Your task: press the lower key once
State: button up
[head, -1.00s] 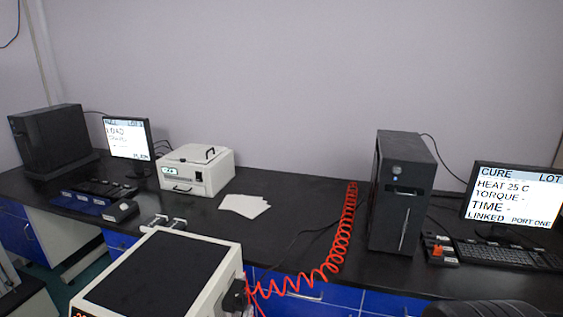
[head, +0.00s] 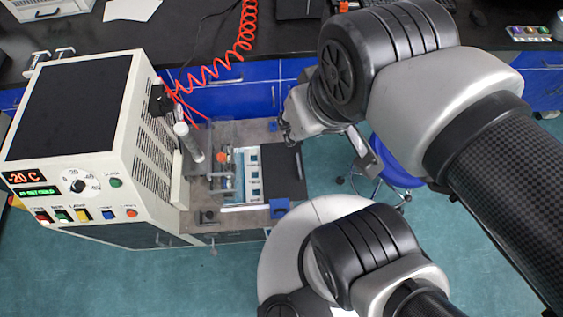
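The white machine (head: 135,150) stands at the left in the head view. Its front has a red readout (head: 25,177), a green readout, a dial (head: 78,186) and a green round key (head: 116,183). Below these is a row of small coloured keys: red (head: 42,216), green (head: 62,215), yellow (head: 83,214), blue (head: 108,214) and orange-red (head: 131,213). Their labels are too small to read surely, so I cannot tell which is the lower key. My gripper (head: 318,128) is right of the machine, apart from these keys; my arm's links partly hide it, and its opening is unclear.
A bench (head: 240,208) beside the machine bears a clear guard, a cylinder (head: 188,140) and a white-and-blue tray (head: 252,175). A red coiled hose (head: 243,30) hangs behind. A blue stool (head: 395,165) stands right. A small box with coloured keys (head: 529,32) lies at the far right.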

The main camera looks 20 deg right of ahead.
aim_at(107, 216)
jog(key=u, duration=1.8)
